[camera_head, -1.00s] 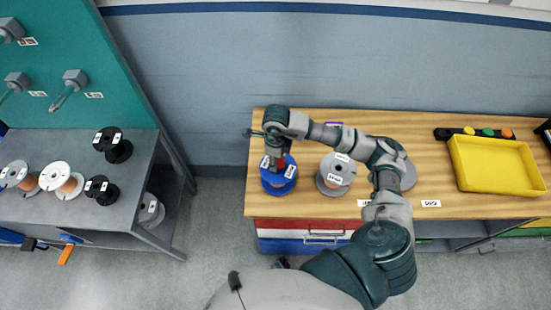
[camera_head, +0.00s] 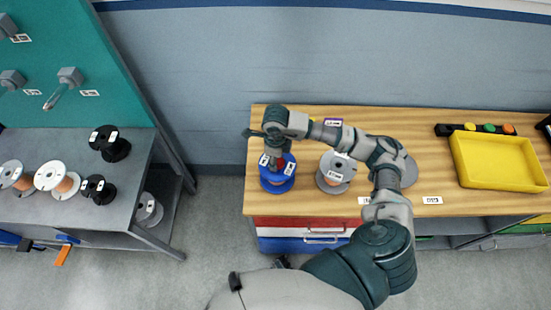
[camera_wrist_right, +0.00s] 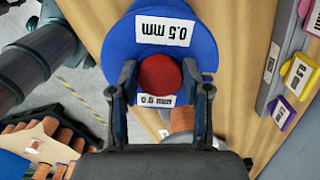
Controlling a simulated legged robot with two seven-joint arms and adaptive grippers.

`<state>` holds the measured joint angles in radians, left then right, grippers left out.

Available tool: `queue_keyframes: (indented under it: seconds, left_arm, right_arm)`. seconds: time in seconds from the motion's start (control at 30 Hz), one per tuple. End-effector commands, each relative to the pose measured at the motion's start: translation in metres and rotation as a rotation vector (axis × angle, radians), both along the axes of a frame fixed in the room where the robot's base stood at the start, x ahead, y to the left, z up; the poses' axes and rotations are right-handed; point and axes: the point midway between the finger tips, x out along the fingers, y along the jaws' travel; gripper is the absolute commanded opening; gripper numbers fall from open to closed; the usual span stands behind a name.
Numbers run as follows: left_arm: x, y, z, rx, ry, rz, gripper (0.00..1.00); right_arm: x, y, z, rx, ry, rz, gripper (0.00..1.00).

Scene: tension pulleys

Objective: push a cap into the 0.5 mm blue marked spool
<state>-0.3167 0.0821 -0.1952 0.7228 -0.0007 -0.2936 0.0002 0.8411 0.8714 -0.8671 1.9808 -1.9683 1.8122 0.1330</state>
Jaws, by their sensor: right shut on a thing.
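The blue spool (camera_head: 277,184) with white labels stands at the left end of the wooden bench. It also shows in the right wrist view (camera_wrist_right: 205,50), where a label reads 0.5 mm. A round red cap (camera_wrist_right: 160,77) sits between the fingers of my right gripper (camera_wrist_right: 159,88), which is shut on it. In the head view the right gripper (camera_head: 278,156) points down over the middle of the blue spool, with a bit of red at its tips. The fingers hide the spool's centre, so I cannot tell how deep the cap sits. My left gripper is not in view.
A grey spool (camera_head: 335,180) stands just right of the blue one, under my right arm. A yellow tray (camera_head: 493,187) lies at the bench's right end, with coloured caps on a black strip (camera_head: 450,130) behind it. A grey side table (camera_head: 75,215) holds several spools.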

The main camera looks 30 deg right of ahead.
Motion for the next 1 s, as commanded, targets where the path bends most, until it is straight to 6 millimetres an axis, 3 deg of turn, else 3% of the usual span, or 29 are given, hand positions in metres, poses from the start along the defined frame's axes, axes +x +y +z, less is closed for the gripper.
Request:
queue_keyframes:
  seconds: [0.23, 0.27, 0.37, 0.4, 0.77, 1.0]
  left_arm:
    - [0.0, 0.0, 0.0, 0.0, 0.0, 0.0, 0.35]
    - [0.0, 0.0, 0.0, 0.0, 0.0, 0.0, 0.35]
    - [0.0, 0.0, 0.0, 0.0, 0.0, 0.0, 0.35]
    - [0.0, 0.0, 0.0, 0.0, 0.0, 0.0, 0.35]
    - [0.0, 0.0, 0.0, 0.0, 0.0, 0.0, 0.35]
    - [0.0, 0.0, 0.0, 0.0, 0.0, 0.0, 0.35]
  right_arm:
    - [-0.001, 0.0, -0.001, 0.0, 0.003, 0.001, 0.26]
    - [-0.001, 0.0, -0.001, 0.001, 0.004, 0.001, 0.5]
    - [-0.001, 0.0, -0.002, 0.001, 0.004, 0.001, 0.75]
    - [-0.001, 0.0, -0.001, 0.0, 0.003, 0.001, 0.77]
    - [0.0, 0.0, 0.005, 0.001, 0.001, 0.0, 0.77]
    - [0.001, 0.0, 0.049, 0.001, -0.004, 0.0, 0.77]
